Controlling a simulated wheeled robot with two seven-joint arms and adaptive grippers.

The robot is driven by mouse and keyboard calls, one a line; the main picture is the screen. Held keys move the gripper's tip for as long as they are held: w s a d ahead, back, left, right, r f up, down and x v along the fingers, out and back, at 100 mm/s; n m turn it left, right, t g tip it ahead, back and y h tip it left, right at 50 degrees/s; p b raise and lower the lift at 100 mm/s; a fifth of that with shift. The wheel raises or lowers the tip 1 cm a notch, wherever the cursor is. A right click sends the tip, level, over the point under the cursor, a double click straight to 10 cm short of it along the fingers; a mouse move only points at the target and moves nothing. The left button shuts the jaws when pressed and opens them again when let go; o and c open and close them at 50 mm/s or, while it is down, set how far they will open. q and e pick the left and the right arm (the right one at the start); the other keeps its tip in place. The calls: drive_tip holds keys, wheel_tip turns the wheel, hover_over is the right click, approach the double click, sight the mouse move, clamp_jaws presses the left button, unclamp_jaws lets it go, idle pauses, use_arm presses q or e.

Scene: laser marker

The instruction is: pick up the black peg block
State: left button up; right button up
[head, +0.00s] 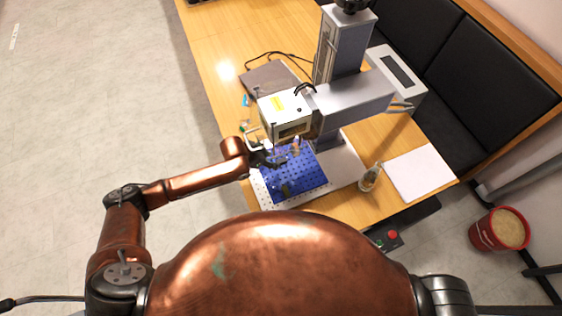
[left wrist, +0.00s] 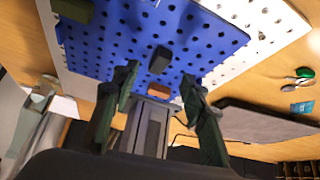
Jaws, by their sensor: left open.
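The blue perforated board (head: 309,185) lies on a white base plate under the laser marker head. It fills the upper left wrist view (left wrist: 110,45). A dark block (left wrist: 160,60) sits on the board just beyond my left fingertips. A second dark block (left wrist: 72,10) sits at the top left of that view; a dark block also shows near the board's front edge in the head view (head: 286,189). I cannot tell which is the black peg block. My left gripper (head: 272,160) is open over the board's left part; its two fingers (left wrist: 159,78) stand apart. My right gripper is not visible.
An orange-brown block (left wrist: 157,91) shows between my left fingers. The laser marker head (head: 285,115) overhangs the board. A glass bottle (head: 370,178) and a white sheet (head: 422,172) are to the right. A grey flat pad (head: 268,80) lies behind, with small green and blue items nearby.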

sight(281, 161)
use_arm(q)
drive_tip(key=shift+d+r+x, duration=0.1)
drive_tip(key=shift+d+x, duration=0.05)
drive_tip(key=shift+x, duration=1.55)
drive_tip(key=shift+d+r+x, duration=0.1)
drive_tip(key=shift+d+x, duration=0.1)
drive_tip(key=shift+x, duration=1.5)
drive_tip(key=shift+w, duration=0.15)
drive_tip(key=shift+c, duration=0.3)
drive_tip(key=c, duration=1)
